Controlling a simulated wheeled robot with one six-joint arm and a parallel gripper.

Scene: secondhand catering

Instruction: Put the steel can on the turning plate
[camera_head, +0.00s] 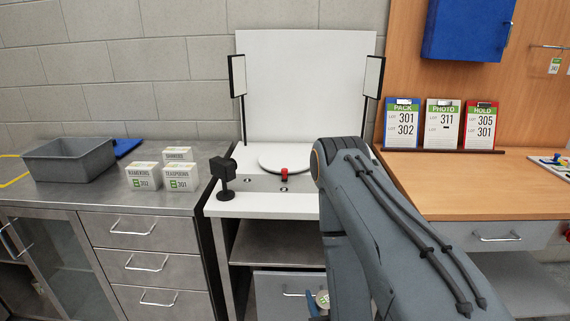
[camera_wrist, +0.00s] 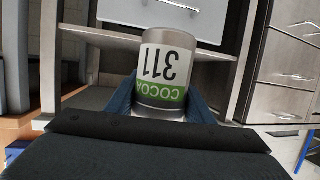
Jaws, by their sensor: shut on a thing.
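The steel can (camera_wrist: 167,50) has a white and green label reading 311 and COCOA, upside down in the wrist view. My gripper (camera_wrist: 162,98) is shut on it, with a blue finger on each side. In the head view a small part of the can (camera_head: 322,299) shows low beside my arm, in front of the white photo stand and below its top. The turning plate (camera_head: 284,157) is a white round disc on that stand. Nothing is seen on it, but my arm comes close to its right edge.
A black camera-like device (camera_head: 224,178) stands at the stand's front left. Two upright panels (camera_head: 238,76) flank the white backdrop (camera_head: 305,85). A red part (camera_head: 284,174) sits before the plate. White boxes (camera_head: 178,177) and a grey bin (camera_head: 70,160) are on the left counter.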

